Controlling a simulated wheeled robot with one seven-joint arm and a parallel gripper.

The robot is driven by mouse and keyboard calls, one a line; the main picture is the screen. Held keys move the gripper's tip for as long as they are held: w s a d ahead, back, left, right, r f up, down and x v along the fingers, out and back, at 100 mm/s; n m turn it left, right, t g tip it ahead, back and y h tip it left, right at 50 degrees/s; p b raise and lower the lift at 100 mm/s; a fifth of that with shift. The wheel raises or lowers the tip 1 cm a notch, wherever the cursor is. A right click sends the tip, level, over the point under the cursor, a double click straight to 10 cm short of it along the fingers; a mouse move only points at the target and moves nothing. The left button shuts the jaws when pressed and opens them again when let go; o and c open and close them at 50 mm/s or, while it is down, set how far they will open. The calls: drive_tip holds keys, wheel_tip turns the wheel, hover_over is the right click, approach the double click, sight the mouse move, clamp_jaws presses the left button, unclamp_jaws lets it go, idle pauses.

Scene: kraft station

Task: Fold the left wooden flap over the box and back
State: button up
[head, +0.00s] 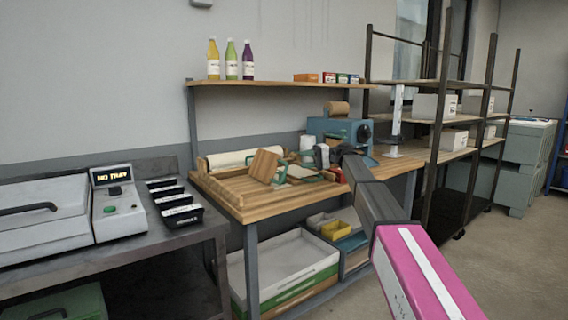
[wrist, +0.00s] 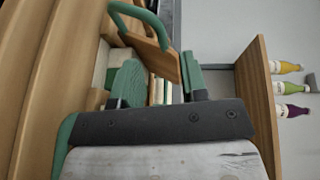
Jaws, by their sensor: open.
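A wooden flap (head: 264,165) stands raised and tilted at the left of the work area on the wooden table in the head view. A wooden panel with a green loop handle (wrist: 158,60) shows just beyond my fingers in the wrist view; it seems to be the same flap. My gripper (wrist: 162,86) has two green fingers set apart, with nothing held between them. Pale box contents show behind the gap. The box is mostly hidden.
The wooden table (head: 225,196) has bare room at its front left. A paper roll (head: 232,158) lies behind the flap, and a blue machine (head: 340,132) stands at the back right. A shelf (head: 270,83) with three bottles runs above.

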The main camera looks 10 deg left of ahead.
drive_tip(key=x, duration=1)
drive_tip(key=shift+a, duration=0.2)
drive_tip(key=shift+s+f, duration=0.1)
clamp_jaws()
